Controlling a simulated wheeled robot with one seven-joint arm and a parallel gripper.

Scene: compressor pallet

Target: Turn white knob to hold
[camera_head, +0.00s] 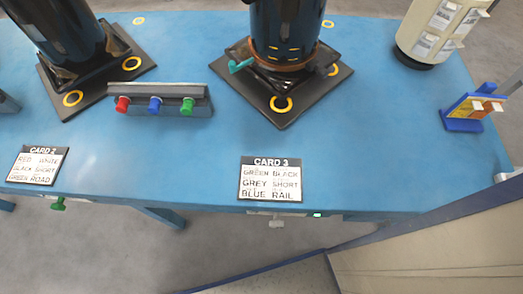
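A small pale grey-white knob (277,222) hangs below the front edge of the blue table, under the CARD 3 label. It sits below a pale strip on the edge, with a small green lit spot (317,214) to its right. Any hold marking is too small to read. A green knob (58,203) hangs under the same edge at the left, below CARD 2. My gripper is not in view.
The blue table (180,170) holds two dark cylinders on black plates (285,110), a block with red, blue and green buttons (160,106), and a cream cylinder (428,30). A beige panel (430,250) fills the lower right. Grey floor lies in front.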

